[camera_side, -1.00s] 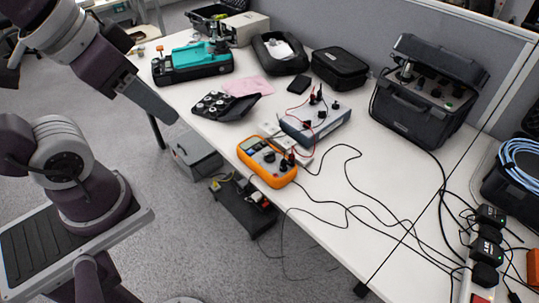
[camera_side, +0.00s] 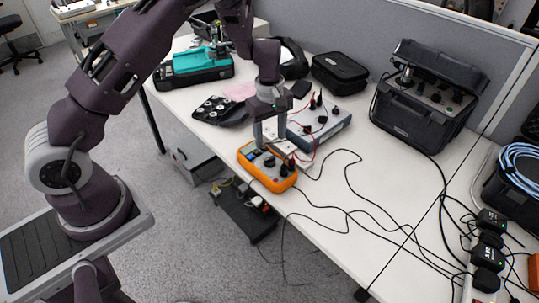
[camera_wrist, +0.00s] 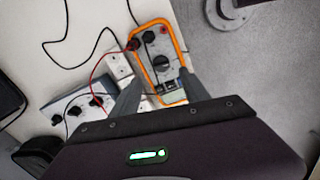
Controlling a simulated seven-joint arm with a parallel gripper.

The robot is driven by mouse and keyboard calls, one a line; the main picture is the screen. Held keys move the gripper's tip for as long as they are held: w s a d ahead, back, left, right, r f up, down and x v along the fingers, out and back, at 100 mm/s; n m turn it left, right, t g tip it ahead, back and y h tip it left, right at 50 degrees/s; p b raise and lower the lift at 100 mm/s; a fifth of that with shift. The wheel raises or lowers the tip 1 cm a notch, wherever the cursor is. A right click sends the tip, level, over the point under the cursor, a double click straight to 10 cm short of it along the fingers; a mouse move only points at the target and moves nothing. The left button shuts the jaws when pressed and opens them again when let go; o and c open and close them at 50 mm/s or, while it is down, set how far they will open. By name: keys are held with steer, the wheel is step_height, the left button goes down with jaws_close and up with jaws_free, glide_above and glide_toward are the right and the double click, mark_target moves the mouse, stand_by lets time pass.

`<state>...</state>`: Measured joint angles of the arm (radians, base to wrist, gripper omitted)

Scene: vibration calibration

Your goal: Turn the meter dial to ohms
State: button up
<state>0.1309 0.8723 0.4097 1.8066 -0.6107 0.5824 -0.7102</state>
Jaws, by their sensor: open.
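The orange meter (camera_side: 258,176) lies face up near the table's front edge in the side view. In the wrist view its orange rim (camera_wrist: 181,52) surrounds a grey face with a display (camera_wrist: 173,87) and a dark round dial (camera_wrist: 160,63). The dial's pointer setting is too small to read. Red and black leads plug into the jacks at its far end. My gripper (camera_side: 271,143) points down over the meter, fingers apart and empty. In the wrist view the fingertips (camera_wrist: 161,79) are on either side of the meter near its display end. Contact cannot be told.
A grey-blue instrument box (camera_side: 322,126) with leads stands behind the meter. A black tray of round parts (camera_side: 219,110) lies to the left. Loose black cables (camera_side: 349,190) cross the table to the right. A large black case (camera_side: 415,115) stands at the back right.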

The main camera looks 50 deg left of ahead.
mark_target(270, 158)
step_height(270, 158, down, 8)
steer(key=shift+a+f, duration=0.1)
steer(key=shift+a, duration=0.05)
jaws_close()
steer(key=shift+m, duration=0.3)
steer(key=m, duration=0.3)
steer(key=shift+m, duration=2)
